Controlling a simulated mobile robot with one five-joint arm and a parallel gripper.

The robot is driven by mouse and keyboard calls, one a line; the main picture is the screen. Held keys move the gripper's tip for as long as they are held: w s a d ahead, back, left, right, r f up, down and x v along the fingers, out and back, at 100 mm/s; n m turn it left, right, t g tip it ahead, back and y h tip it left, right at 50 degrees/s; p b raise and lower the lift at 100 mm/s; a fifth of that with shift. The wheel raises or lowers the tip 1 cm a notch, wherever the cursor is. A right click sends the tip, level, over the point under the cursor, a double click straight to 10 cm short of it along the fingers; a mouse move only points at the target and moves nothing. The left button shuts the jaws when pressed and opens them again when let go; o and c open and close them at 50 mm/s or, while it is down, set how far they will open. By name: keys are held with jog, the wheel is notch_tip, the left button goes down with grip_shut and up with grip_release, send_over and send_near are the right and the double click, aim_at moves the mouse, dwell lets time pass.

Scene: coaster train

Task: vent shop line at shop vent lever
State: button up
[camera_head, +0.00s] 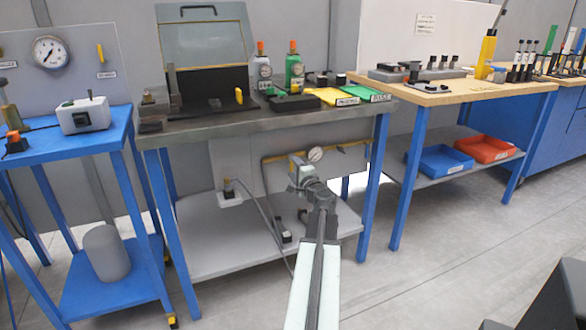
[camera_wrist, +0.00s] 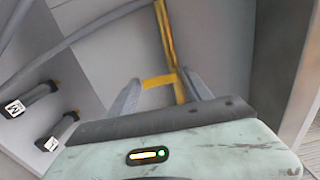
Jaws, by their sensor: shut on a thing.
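In the wrist view my gripper (camera_wrist: 161,77) has its two grey fingers on either side of a short yellow bar (camera_wrist: 157,81), which looks like the vent lever, and is shut on it. The bar lies across the gap, beside a long yellow pipe (camera_wrist: 164,30). My gripper and wrist hide the lever there.
The middle workbench top (camera_head: 260,122) is above my arm, and its lower shelf (camera_head: 215,245) is below. A grey hose (camera_head: 262,212) runs near the shelf. Two black handles with white labels show in the wrist view (camera_wrist: 38,92).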

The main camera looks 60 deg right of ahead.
jog(key=shift+s+n, duration=0.1)
jog(key=shift+n, duration=0.2)
jog(key=o, duration=1.4)
jog(key=shift+c, duration=0.2)
jog(key=v, duration=0.7)
jog(key=shift+s+a, duration=0.2)
jog(key=shift+s, duration=0.1)
